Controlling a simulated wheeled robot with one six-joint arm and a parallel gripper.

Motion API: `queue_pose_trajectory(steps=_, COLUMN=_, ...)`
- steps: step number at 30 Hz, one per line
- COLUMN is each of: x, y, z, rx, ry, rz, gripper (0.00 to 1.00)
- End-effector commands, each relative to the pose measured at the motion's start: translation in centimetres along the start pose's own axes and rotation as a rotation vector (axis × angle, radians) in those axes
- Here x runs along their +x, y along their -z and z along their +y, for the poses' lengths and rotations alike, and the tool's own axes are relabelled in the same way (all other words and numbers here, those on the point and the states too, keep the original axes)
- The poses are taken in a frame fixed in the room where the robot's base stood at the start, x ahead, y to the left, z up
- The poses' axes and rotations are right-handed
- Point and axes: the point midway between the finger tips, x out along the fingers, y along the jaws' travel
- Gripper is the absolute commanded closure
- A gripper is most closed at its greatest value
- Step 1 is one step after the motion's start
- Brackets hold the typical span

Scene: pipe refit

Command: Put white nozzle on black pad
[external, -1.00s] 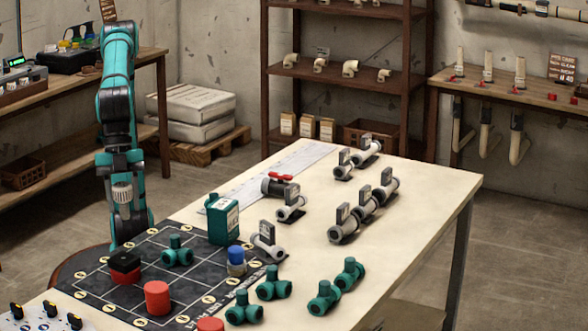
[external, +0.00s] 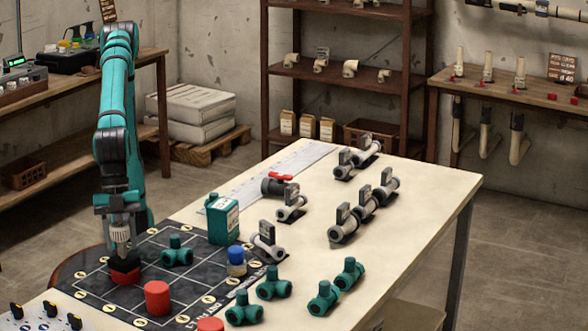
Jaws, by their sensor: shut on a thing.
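The white nozzle (external: 120,238) is upright in my gripper (external: 119,222), which is shut on it. The nozzle's lower end is at the top of the black pad (external: 125,265); I cannot tell whether it touches or hovers just above. The pad is a dark block on a red base (external: 125,279), standing on the dark gridded mat (external: 195,285). The nozzle hides part of the pad's top.
A red cylinder (external: 157,298) stands close to the right of the pad. A green pipe fitting (external: 176,251), a green canister (external: 222,219) and a blue-topped jar (external: 236,260) stand farther right. Several grey valves and green fittings occupy the table (external: 420,215).

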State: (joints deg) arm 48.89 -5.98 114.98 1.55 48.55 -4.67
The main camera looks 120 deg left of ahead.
Motion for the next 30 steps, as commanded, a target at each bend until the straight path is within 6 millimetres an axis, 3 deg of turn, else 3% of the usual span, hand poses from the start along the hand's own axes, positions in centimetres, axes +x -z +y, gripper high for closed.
queue_pose_trajectory(steps=12, x=0.6, y=-0.2, z=0.0, rx=0.000, ry=0.000, rz=0.001, gripper=0.79)
queue_pose_trajectory(steps=13, x=0.6, y=-0.2, z=0.0, rx=0.000, ry=0.000, rz=0.001, gripper=0.53)
queue_pose_trajectory(steps=16, x=0.6, y=-0.2, z=0.0, rx=0.000, ry=0.000, rz=0.001, gripper=0.35)
queue_pose_trajectory(steps=26, x=0.3, y=-0.1, z=0.0, rx=0.000, ry=0.000, rz=0.002, gripper=0.35)
queue_pose_trajectory(steps=30, x=-0.9, y=-0.1, z=0.0, rx=0.000, ry=0.000, rz=0.003, gripper=0.35)
